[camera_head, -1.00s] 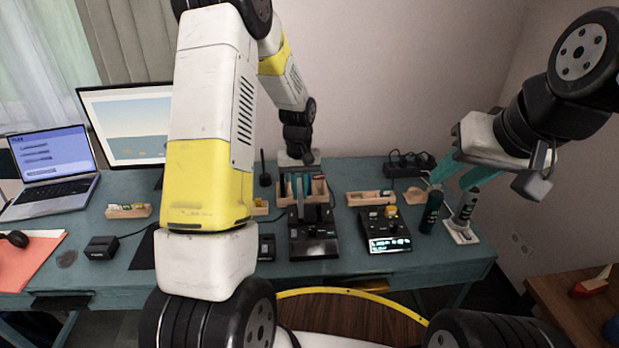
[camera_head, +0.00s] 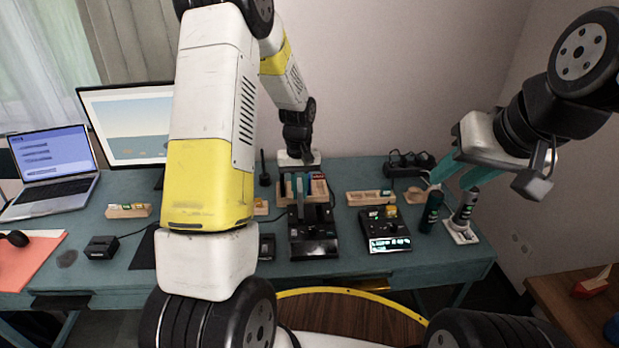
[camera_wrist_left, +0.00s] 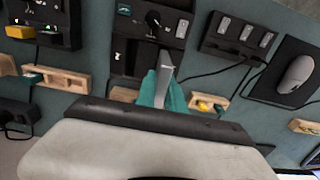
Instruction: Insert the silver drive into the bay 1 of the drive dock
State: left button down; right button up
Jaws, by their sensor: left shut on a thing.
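My left gripper (camera_head: 299,187) is shut on the silver drive (camera_wrist_left: 165,66), a slim grey slab between its teal fingers in the left wrist view. The drive's far end points at the black device that looks like the drive dock (camera_head: 314,246). The dock also shows in the left wrist view (camera_wrist_left: 129,55). In the head view the gripper is just behind the dock, and the drive is hard to make out. I cannot tell whether the drive touches a bay, and the bay labels are unreadable. My right gripper (camera_head: 455,176) is open, above two dark bottles at right.
A wooden rack (camera_head: 318,200) with coloured pieces stands behind the dock. A black unit with a lit display (camera_head: 389,244) is to its right, with a wooden tray (camera_head: 370,197) behind. A power strip (camera_head: 410,164) lies at the back. A laptop (camera_head: 48,165) is far left.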

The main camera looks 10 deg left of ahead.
aim_at(300, 204)
pick_arm(q)
jog(key=shift+f, duration=2.55)
jog(key=c, duration=1.3)
grip_release()
jog(key=shift+c, duration=0.2)
jog(key=shift+r, duration=3.9)
jog(key=shift+r, duration=0.1)
jog(key=s+r+t, duration=0.2)
jog(key=s+r, duration=0.2)
jog(key=r, duration=0.6)
jog(key=s+d+r+m+t+h, duration=0.1)
jog(key=s+r+m+t, duration=0.1)
jog(key=s+r, duration=0.4)
jog(key=s+d+r+m+t+h, duration=0.1)
jog(key=s+r, duration=0.6)
jog(key=s, duration=0.7)
jog(key=shift+s+r+m+t, duration=0.2)
jog(key=shift+m+t, duration=0.2)
jog(key=shift+t, duration=0.2)
